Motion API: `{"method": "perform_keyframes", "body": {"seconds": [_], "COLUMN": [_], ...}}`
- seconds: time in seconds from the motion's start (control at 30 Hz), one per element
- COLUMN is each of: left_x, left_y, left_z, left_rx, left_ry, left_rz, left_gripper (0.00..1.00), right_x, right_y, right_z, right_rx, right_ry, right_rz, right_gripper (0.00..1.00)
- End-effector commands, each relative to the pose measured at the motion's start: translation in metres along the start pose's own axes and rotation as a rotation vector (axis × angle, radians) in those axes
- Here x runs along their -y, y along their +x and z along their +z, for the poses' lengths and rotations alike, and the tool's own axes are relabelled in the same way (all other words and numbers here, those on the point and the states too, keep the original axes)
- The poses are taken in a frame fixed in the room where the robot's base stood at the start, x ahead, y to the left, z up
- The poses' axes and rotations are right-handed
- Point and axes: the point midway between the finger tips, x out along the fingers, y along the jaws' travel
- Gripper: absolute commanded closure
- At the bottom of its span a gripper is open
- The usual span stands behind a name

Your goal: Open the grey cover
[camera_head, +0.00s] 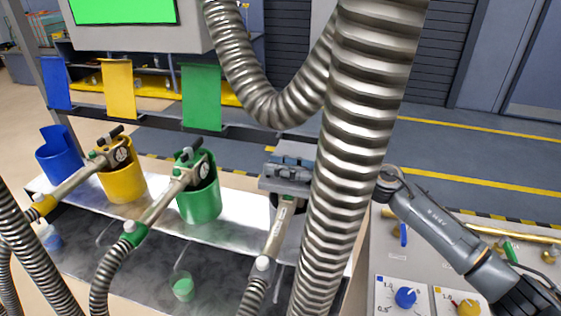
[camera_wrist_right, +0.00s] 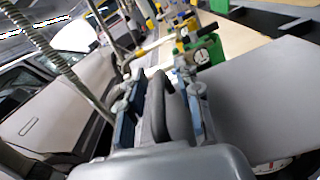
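My right gripper (camera_head: 288,170) is behind the thick ribbed hose, at the top of the grey-handled nozzle (camera_head: 279,230) and a mostly hidden grey cup. In the right wrist view the gripper (camera_wrist_right: 163,115) has its fingers well apart. A dark grey curved piece (camera_wrist_right: 176,108) stands between them; I cannot tell whether it is part of a cover, and no grip on it shows. I cannot make out a grey cover in the head view; the hose and gripper block that area. My left gripper is not in view.
Blue (camera_head: 56,83), yellow (camera_head: 119,90) and green (camera_head: 201,97) panels stand upright behind same-coloured cups. Nozzles rest in the yellow and green cups. The ribbed hose (camera_head: 362,130) hangs close to my right arm. A panel with knobs (camera_head: 385,285) is at lower right.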

Motion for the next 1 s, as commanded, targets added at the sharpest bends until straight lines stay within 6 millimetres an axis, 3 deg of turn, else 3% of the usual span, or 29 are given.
{"method": "perform_keyframes", "body": {"seconds": [0.17,0.37,0.77,1.0], "left_x": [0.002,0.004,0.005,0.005], "left_y": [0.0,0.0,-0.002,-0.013], "left_z": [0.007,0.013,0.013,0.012], "left_rx": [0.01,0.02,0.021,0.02], "left_ry": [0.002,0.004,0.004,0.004], "left_rz": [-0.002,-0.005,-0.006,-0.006], "left_gripper": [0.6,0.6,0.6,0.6], "right_x": [0.0,0.0,0.0,0.001], "right_y": [0.0,0.0,0.0,-0.001], "right_z": [0.0,0.0,0.003,0.022], "right_rx": [0.0,0.0,0.0,0.001], "right_ry": [0.0,0.0,0.011,0.106], "right_rz": [0.0,0.001,0.0,0.0], "right_gripper": [0.66,1.0,1.0,1.0]}}
